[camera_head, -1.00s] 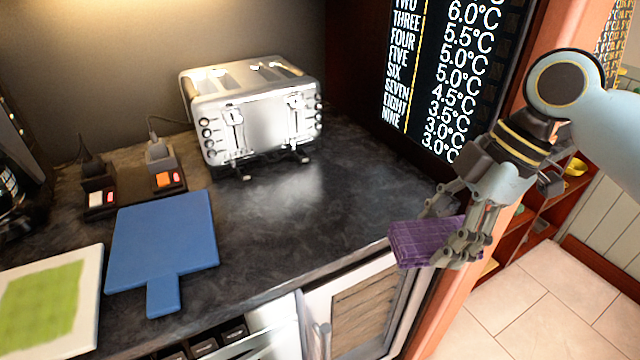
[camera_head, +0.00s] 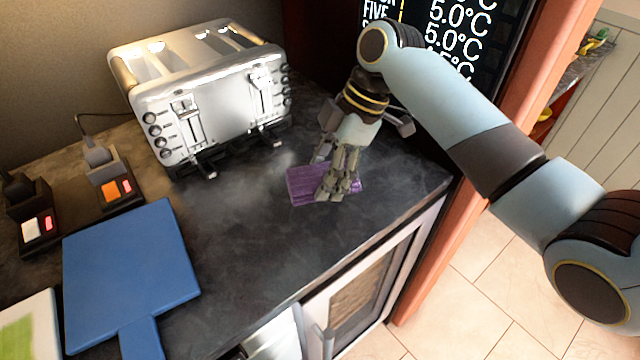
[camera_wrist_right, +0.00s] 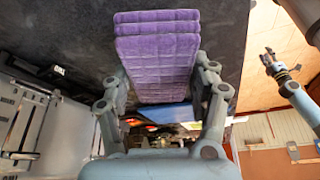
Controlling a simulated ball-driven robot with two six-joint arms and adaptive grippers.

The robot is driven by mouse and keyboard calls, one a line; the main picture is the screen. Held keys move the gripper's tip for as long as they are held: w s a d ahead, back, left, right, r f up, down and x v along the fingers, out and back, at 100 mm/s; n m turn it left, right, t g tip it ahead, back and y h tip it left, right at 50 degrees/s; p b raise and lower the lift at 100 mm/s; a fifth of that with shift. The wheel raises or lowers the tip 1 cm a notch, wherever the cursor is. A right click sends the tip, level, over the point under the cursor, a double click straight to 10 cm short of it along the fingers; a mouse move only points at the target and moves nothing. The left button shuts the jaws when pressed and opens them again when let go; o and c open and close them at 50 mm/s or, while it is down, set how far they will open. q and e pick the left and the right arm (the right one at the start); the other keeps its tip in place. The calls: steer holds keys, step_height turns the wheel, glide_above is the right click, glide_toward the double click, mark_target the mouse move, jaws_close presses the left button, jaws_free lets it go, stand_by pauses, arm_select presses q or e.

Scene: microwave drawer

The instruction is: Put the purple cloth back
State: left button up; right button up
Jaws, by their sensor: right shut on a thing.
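The folded purple cloth (camera_head: 305,184) is at the dark countertop, to the right of the toaster's front. My right gripper (camera_head: 338,182) points down and is shut on the cloth. Whether the cloth touches the countertop or hangs just above it, I cannot tell. In the right wrist view the cloth (camera_wrist_right: 157,55) shows as a folded, quilted pad between the gripper's fingers (camera_wrist_right: 160,95). My left gripper (camera_wrist_right: 270,62) shows small at the right of that view, away from the cloth; its jaws are too small to judge.
A silver toaster (camera_head: 215,110) stands behind and left of the cloth. A blue board (camera_head: 130,270) lies on the countertop (camera_head: 245,245) at left, near two small devices on a dark base. A black display (camera_head: 460,40) is behind. Bare countertop surrounds the cloth.

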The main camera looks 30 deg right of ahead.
steer(key=shift+w+a+f, duration=0.2)
steer(key=shift+w+f, duration=0.2)
steer(key=shift+f, duration=0.05)
step_height(320, 180, down, 4)
steer(key=shift+r+p, duration=0.25)
steer(key=shift+p, duration=0.1)
arm_select(q)
steer(key=shift+w+r, duration=0.35)
steer(key=shift+w, duration=0.2)
arm_select(e)
steer(key=shift+f, duration=0.2)
steer(key=o, duration=0.9)
steer(key=shift+f, duration=0.1)
steer(key=shift+c, duration=0.2)
arm_select(q)
steer(key=shift+w, duration=0.1)
arm_select(e)
steer(key=o, duration=0.5)
steer(key=shift+r, duration=0.25)
arm_select(q)
steer(key=shift+w+f+b, duration=0.1)
steer(key=shift+f+b, duration=0.5)
steer(key=shift+b, duration=0.15)
arm_select(e)
steer(key=v, duration=1.2)
steer(key=shift+f, duration=0.1)
